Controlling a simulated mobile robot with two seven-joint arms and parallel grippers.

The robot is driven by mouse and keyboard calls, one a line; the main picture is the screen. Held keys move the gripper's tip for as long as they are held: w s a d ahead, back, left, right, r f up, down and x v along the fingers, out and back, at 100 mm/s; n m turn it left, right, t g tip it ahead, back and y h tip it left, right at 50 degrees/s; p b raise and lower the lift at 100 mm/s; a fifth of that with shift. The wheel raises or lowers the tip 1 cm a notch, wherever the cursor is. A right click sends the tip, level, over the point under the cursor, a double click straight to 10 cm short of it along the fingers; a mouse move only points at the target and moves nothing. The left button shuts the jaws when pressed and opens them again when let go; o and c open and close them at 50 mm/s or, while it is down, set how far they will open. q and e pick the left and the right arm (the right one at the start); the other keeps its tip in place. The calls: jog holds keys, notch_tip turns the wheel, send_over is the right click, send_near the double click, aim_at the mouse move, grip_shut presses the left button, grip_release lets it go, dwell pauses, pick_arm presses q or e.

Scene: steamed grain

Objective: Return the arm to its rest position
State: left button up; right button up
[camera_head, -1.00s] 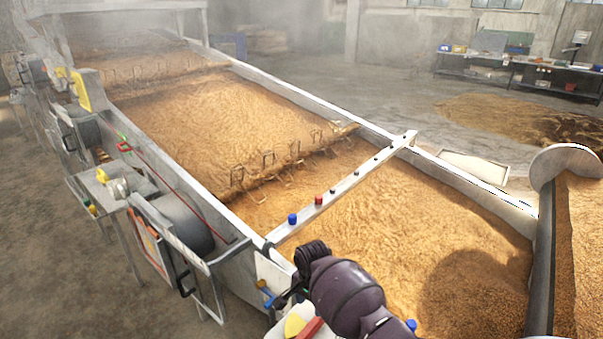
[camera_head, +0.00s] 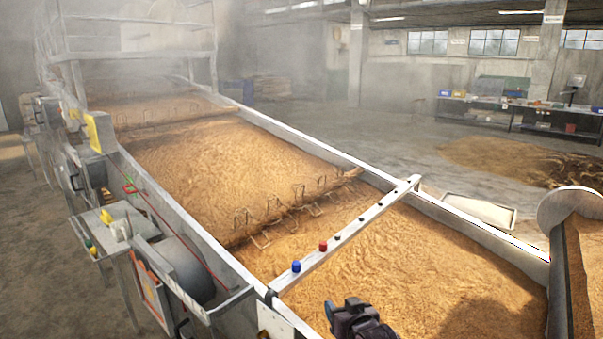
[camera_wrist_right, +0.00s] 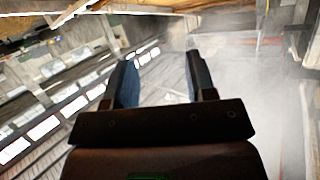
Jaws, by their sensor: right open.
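My right gripper (camera_head: 352,314) shows at the bottom of the head view, dark and partly cut off by the frame edge, in front of the near grain bed. In the right wrist view its two fingers (camera_wrist_right: 163,85) stand apart with nothing between them. Behind them that view shows a tilted scene of windows and haze. My left gripper does not show in any view.
A long trough of golden grain (camera_head: 230,150) runs away from me. Machine boxes line the left side. A large auger (camera_head: 557,270) stands at right.

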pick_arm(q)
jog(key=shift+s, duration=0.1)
pick_arm(e)
jog(key=s+d+f+h, duration=0.1)
jog(key=s+d+f, duration=0.3)
jog(key=s, duration=0.6)
jog(key=s+d+f+m+g+h, duration=0.1)
jog(key=s+d+f+h, duration=0.1)
jog(key=s+d+f, duration=0.3)
jog(key=s+d+f+g+h, duration=0.1)
jog(key=s+d+f, duration=0.4)
jog(key=s, duration=1.2)
jog(key=d, duration=0.4)
jog(key=shift+s, duration=0.2)
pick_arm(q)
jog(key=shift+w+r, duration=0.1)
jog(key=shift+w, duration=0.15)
